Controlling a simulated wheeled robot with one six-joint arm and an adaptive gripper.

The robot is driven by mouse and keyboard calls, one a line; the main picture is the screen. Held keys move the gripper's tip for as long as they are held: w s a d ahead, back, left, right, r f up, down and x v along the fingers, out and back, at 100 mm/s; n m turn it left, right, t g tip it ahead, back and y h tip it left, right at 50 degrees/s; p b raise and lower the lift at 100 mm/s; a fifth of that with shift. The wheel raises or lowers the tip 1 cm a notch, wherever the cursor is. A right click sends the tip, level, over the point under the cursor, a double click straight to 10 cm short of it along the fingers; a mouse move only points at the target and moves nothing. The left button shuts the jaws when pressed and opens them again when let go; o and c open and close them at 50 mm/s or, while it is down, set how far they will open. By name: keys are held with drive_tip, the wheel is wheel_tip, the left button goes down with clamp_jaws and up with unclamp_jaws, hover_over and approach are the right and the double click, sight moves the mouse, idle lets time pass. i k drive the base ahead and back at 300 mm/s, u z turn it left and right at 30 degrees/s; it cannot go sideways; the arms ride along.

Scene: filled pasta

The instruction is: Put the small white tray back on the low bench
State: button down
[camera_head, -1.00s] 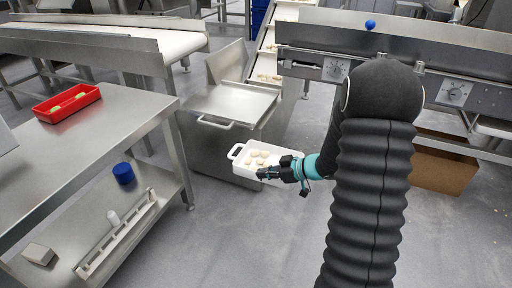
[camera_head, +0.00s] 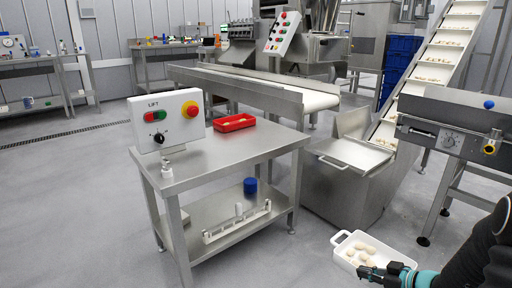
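The small white tray (camera_head: 345,247) is at the lower right, with several pale pasta pieces (camera_head: 366,252) in it and a looped handle at its left end. My gripper (camera_head: 368,272) is at the tray's near edge and appears shut on it, holding it out over the floor; the exact finger contact is small and partly hidden. A steel bench (camera_head: 222,157) stands left of the tray, with a clear gap between them. I cannot tell for sure that this is the low bench.
On the bench are a red tray (camera_head: 234,123) and a lift control box (camera_head: 167,120). Its lower shelf (camera_head: 205,220) holds a blue cap (camera_head: 250,186) and a white rack (camera_head: 238,222). A steel hopper (camera_head: 350,180) stands behind the tray. Floor at front is clear.

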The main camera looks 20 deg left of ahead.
sight(260, 139)
drive_tip(key=z, duration=1.35)
drive_tip(key=i, duration=1.05)
drive_tip(key=u, duration=2.1)
